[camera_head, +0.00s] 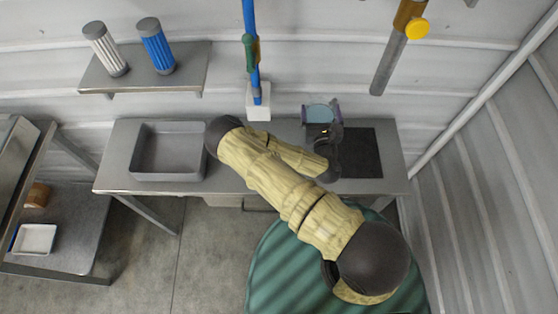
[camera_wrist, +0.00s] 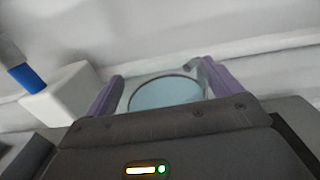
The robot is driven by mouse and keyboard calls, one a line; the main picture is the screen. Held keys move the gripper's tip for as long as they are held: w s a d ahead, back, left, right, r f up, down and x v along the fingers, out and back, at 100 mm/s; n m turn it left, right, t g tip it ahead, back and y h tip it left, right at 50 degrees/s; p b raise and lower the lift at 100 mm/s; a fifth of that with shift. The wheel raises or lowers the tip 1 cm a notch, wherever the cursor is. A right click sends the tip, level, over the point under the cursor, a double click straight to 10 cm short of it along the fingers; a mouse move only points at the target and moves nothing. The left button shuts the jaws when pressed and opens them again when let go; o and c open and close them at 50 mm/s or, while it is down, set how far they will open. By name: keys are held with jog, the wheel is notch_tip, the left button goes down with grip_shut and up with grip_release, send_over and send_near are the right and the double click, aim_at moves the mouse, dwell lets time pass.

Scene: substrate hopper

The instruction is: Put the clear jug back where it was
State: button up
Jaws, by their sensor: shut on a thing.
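The clear jug (camera_head: 319,114) is between the two fingers of my gripper (camera_head: 321,115), near the back edge of the steel bench (camera_head: 283,133). In the wrist view the jug's round, pale blue top (camera_wrist: 167,93) sits between the purple fingers of my gripper (camera_wrist: 160,97), which are shut on it. A small spout or hook shape shows at its upper right rim. The jug's lower part is hidden by my wrist, so I cannot tell whether it touches the bench. A dark mat (camera_head: 361,153) lies on the bench, to the right of my wrist.
A grey tray (camera_head: 168,174) sits at the bench's left. A blue pipe (camera_head: 250,20) with a green valve meets a white block (camera_head: 258,113) left of the jug. A pipe with a yellow knob (camera_head: 418,28) hangs upper right. A shelf (camera_head: 195,83) holds two cartridges.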

jog(key=w+a+r+m+g+h+b, duration=0.1)
jog(key=a+r+m+h+b, duration=0.4)
jog(key=a+r+h+b, duration=0.4)
jog(key=s+a+f+m+g+h+b, duration=0.4)
jog(key=s+b, duration=0.3)
jog(key=b, duration=0.4)
jog(key=shift+s+a+f+g, duration=0.4)
jog(key=shift+a+f, duration=0.1)
jog(key=shift+f, duration=0.3)
jog(key=shift+f, duration=2.95)
